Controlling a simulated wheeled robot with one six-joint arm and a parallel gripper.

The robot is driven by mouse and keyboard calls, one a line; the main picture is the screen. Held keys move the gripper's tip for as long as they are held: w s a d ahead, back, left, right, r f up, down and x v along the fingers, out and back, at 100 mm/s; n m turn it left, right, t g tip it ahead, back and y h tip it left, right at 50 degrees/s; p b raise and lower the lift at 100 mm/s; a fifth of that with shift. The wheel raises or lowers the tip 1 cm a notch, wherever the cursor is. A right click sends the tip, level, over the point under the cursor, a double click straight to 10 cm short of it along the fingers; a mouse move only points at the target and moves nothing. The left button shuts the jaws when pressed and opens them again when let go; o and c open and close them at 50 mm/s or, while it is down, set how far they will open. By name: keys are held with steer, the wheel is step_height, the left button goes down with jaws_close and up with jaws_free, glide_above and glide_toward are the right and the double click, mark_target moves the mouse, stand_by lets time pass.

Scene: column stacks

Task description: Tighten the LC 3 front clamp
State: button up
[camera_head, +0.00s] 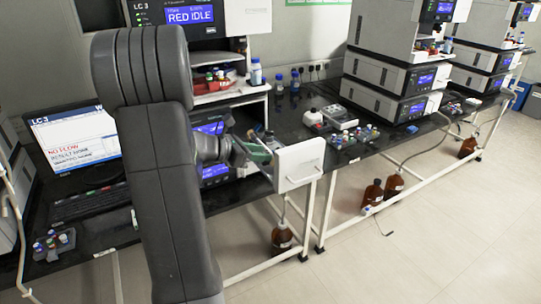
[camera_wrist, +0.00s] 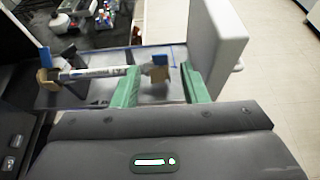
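The LC 3 stack is partly hidden behind my arm in the head view; its top display (camera_head: 190,15) reads "RED IDLE". In the wrist view, a slim grey column (camera_wrist: 98,73) lies across an open bay. Its left end sits at a tan clamp (camera_wrist: 47,82) with a blue upright piece. My gripper (camera_wrist: 160,68) is open, green fingers apart, with the front clamp between or just beyond the tips; contact cannot be told. The head view shows the gripper (camera_head: 258,153) behind the door.
The white door (camera_head: 299,164) stands out over the bench edge. A laptop (camera_head: 75,138) at left reads "LC 3" and "NO FLOW". A vial tray (camera_head: 355,137) lies on the black bench. Other stacks (camera_head: 385,80) stand right. Brown bottles (camera_head: 373,194) stand below.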

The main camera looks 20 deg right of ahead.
steer(key=v, duration=0.8)
steer(key=shift+b, duration=0.3)
steer(key=shift+w, duration=0.1)
